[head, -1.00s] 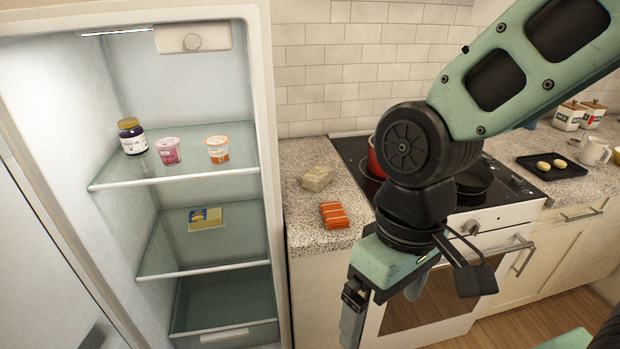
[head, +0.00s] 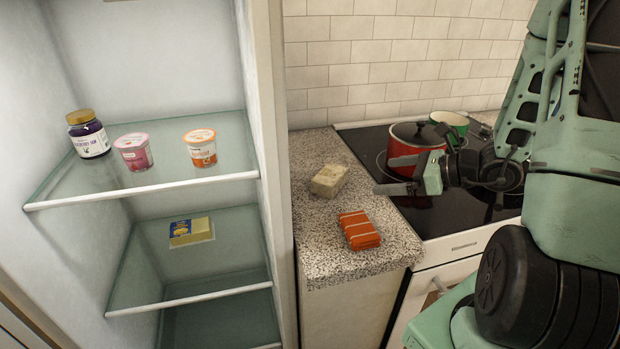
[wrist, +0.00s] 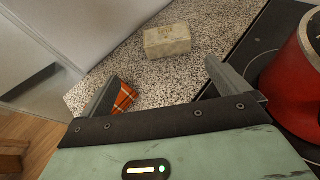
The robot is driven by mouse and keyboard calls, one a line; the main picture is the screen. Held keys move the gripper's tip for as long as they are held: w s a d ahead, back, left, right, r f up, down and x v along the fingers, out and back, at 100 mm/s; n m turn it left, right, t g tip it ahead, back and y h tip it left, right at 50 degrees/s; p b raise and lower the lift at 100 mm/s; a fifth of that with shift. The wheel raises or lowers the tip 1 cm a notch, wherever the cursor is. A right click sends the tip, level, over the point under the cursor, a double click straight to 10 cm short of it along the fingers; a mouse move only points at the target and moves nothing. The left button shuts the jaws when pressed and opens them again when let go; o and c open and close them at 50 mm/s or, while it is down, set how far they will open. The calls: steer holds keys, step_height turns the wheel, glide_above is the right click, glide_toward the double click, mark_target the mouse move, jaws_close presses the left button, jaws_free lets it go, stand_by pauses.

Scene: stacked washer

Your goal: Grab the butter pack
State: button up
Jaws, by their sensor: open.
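A pale beige wrapped block (head: 330,180) lies on the speckled counter beside the fridge. It also shows in the wrist view (wrist: 167,40), ahead of my fingers. A yellow and blue pack (head: 191,231) lies on the fridge's middle shelf. I cannot read either label, so I cannot tell for sure which is the butter pack. My gripper (wrist: 161,76) is open and empty, with its fingers spread toward the beige block but short of it. In the head view my gripper (head: 396,187) is right of the block, by the red pot.
An orange striped pack (head: 359,230) lies on the counter in front of the block, partly behind my left finger in the wrist view. A red pot (head: 408,150) stands close on the stove. The fridge wall (head: 270,170) bounds the counter's left. Jars and cups stand on the upper shelf.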

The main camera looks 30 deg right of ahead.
mark_target(339, 176)
steer(key=shift+w+d+f+m, duration=0.2)
steer(key=shift+w+d+m, duration=0.1)
steer(key=shift+d, duration=0.05)
steer(key=shift+h, duration=0.3)
steer(key=x, duration=0.4)
steer(key=p+x, duration=0.1)
steer(key=x, duration=0.2)
steer(key=p+x, duration=0.1)
steer(key=x, duration=0.3)
steer(key=shift+w+a+r, duration=0.1)
steer(key=shift+w+a, duration=0.15)
steer(key=shift+w, duration=0.15)
steer(key=p+x, duration=0.1)
steer(key=x, duration=0.3)
steer(key=shift+w+r+p, duration=0.1)
steer(key=shift+r+p, duration=0.1)
steer(key=shift+p, duration=0.2)
steer(key=shift+w+a+f, duration=0.25)
steer(key=shift+w, duration=0.2)
steer(key=c, duration=0.9)
